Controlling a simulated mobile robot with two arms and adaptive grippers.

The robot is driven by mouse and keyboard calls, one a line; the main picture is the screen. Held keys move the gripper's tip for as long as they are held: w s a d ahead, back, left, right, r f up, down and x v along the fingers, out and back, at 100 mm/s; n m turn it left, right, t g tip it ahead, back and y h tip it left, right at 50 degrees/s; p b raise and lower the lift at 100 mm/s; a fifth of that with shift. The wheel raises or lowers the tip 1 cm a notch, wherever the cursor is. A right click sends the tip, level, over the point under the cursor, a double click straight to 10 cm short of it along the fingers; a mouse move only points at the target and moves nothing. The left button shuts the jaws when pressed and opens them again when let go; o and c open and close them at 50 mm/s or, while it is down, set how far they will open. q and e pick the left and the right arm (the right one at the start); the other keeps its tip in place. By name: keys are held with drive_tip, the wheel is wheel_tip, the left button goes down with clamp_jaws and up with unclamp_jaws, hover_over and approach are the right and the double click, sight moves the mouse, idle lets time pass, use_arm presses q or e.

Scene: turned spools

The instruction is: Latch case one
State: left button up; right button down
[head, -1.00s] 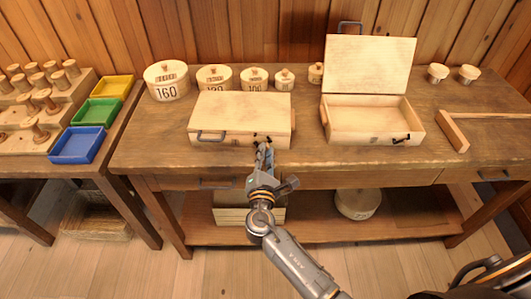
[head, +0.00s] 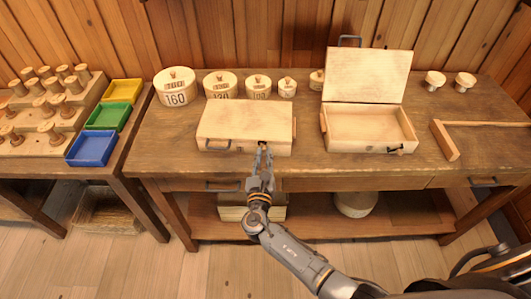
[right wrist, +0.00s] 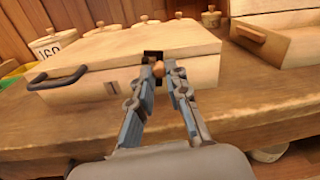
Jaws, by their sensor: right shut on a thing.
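A pale wooden case (head: 245,121) lies with its lid down on the workbench; it also shows in the right wrist view (right wrist: 100,60). Its dark handle (right wrist: 57,78) is on the front, to the left. My right gripper (head: 263,148) is at the right part of the case's front. In the right wrist view its fingers (right wrist: 167,72) are closed on a small copper-brown latch knob (right wrist: 159,69), beside a dark latch plate (right wrist: 152,56). The fingers partly hide the latch. A second case (head: 368,133) stands to the right with its lid up. My left gripper is not in view.
Several round lidded boxes (head: 175,88) stand behind the closed case. A wooden T-shaped piece (head: 445,140) lies at the right. Blue (head: 91,149), green and yellow trays and a rack of spools are on the left table. Bench space between the two cases is narrow.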

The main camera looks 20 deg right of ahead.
drive_tip(key=shift+a+r+n+p, duration=0.2)
drive_tip(key=shift+n+p, duration=0.35)
drive_tip(key=shift+n, duration=0.35)
drive_tip(key=shift+f, duration=0.1)
drive_tip(key=c, duration=1.6)
unclamp_jaws()
drive_tip(key=shift+o, duration=0.2)
drive_tip(key=v, duration=1.2)
drive_tip(key=shift+w+a, duration=0.1)
